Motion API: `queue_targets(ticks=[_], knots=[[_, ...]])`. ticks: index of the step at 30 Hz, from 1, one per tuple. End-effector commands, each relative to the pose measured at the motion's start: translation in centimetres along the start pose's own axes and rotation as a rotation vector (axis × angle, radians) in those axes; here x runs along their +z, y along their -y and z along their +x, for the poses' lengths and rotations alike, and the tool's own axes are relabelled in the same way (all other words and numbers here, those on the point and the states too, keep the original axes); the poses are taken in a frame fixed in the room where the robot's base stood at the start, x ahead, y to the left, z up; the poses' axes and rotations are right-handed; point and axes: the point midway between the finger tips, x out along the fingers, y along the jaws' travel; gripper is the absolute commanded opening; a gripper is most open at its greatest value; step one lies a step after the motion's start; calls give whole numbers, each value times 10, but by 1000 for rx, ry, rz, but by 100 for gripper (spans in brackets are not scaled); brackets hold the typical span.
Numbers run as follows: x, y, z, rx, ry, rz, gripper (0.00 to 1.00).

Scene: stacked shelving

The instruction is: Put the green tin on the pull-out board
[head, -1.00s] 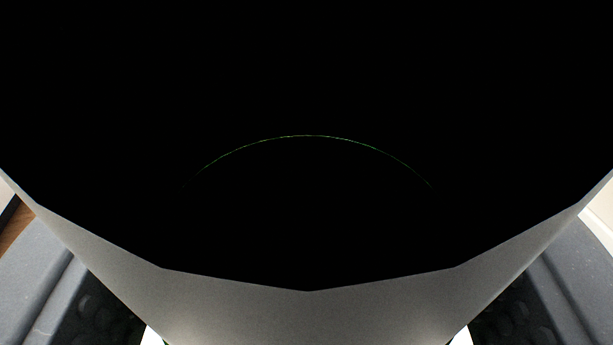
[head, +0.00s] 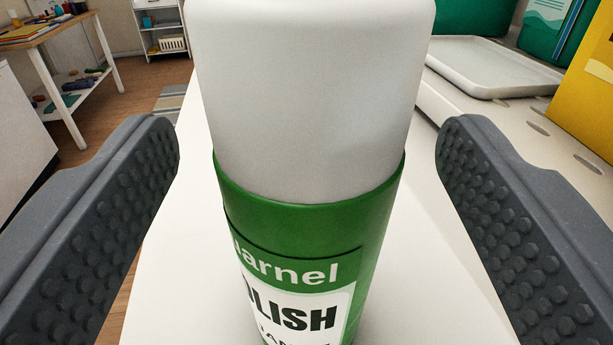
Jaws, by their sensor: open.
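The green tin (head: 310,235) is a tall can with a white cap and a green label reading "arnel" and "LISH". It stands upright in the middle of the head view, on a narrow white surface (head: 175,270) that looks like the pull-out board. My gripper (head: 308,140) is open, with one dark ridged finger on each side of the tin. A gap shows between each finger and the tin. The tin's base is out of view below.
At the right, a white ledge with slots (head: 480,110) holds a pale tray (head: 490,68), a green container (head: 475,15) and a yellow box (head: 590,100). At the left, a wooden floor, a white cabinet (head: 20,150) and a wooden table (head: 45,32) lie beyond the surface's edge.

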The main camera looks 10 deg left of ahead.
Motion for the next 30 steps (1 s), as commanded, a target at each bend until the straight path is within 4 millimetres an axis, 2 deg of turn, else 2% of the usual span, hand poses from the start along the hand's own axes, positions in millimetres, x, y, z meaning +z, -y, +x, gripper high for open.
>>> queue_targets(ticks=[6, 15, 26, 29, 30], knots=[[1, -1, -42, 4, 0, -1, 72], [0, 0, -74, 0, -1, -2, 72], [-3, 1, -76, 1, -1, -6, 72], [-15, 0, -66, 17, 3, -43, 72], [-25, 0, -59, 27, 2, -69, 72]])
